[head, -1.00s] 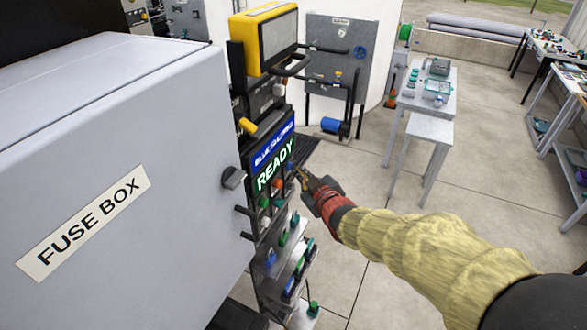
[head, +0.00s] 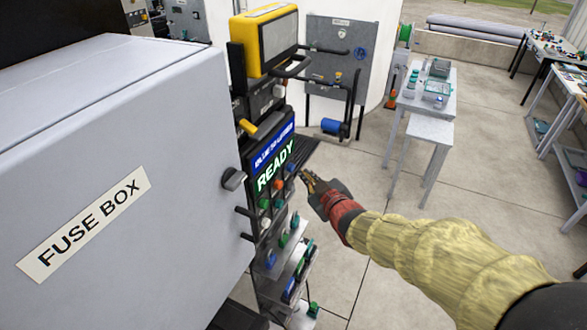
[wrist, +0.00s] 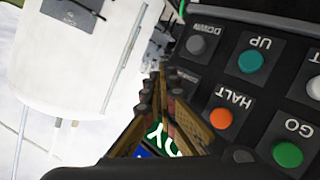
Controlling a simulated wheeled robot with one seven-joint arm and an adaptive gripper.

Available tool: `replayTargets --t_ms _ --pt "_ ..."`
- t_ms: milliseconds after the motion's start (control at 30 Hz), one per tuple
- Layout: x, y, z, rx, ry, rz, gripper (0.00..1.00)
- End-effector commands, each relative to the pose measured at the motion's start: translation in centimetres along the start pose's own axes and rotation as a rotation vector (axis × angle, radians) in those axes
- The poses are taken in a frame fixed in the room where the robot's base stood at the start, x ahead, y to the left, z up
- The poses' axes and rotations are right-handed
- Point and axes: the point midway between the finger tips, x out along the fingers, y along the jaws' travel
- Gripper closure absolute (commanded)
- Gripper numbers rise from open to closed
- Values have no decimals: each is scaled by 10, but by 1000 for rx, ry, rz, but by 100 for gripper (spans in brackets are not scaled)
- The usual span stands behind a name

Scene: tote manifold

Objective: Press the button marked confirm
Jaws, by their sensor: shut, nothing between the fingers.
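The button panel stands under the lit READY screen (head: 275,166). In the wrist view its labels are upside down: grey DOWN button (wrist: 197,45), teal UP button (wrist: 251,60), orange HALT button (wrist: 222,119) and green GO button (wrist: 287,154). Another label beside my fingers is partly hidden, and I cannot read it in full; its button is hidden too. My gripper (head: 304,175) is shut and empty, just right of the panel in the head view and apart from it. In the wrist view its fingertips (wrist: 154,88) are left of the HALT button.
A grey fuse box (head: 130,150) fills the left side. A yellow-framed unit (head: 266,40) sits above the screen, with bars sticking out. Shelves with small coloured parts (head: 288,262) are below.

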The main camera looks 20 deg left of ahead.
Motion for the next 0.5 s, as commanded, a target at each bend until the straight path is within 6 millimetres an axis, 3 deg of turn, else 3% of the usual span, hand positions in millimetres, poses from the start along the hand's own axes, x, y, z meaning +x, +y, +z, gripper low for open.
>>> replayTargets --t_ms 267,500 --pt "-1 0 1 0 0 0 100" --pt "-14 11 10 0 -2 1 100"
